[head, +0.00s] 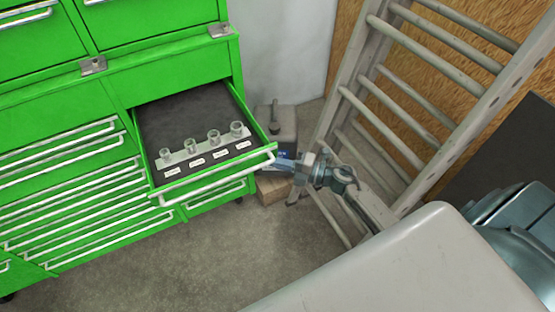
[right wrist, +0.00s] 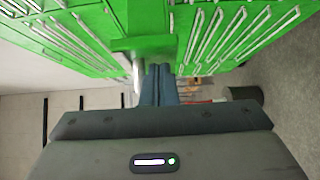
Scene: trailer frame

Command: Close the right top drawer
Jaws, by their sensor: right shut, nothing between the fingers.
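The right top drawer (head: 205,143) of the green cabinet stands pulled out in the head view. It has a dark liner and a pale bar handle (head: 215,176) along its front. My right gripper (head: 284,164) is shut and empty, with its fingertips at the right end of the drawer front, close to the handle's end. In the right wrist view the shut fingers (right wrist: 160,72) point at the green drawer edge (right wrist: 140,45). I cannot tell whether they touch it. My left gripper is not in view.
Several sockets on a strip (head: 205,144) and white labels lie in the drawer. A grey canister (head: 276,122) and a cardboard box (head: 273,188) stand right of the cabinet. A ladder (head: 400,100) leans at the wall on the right. The floor (head: 200,250) in front is clear.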

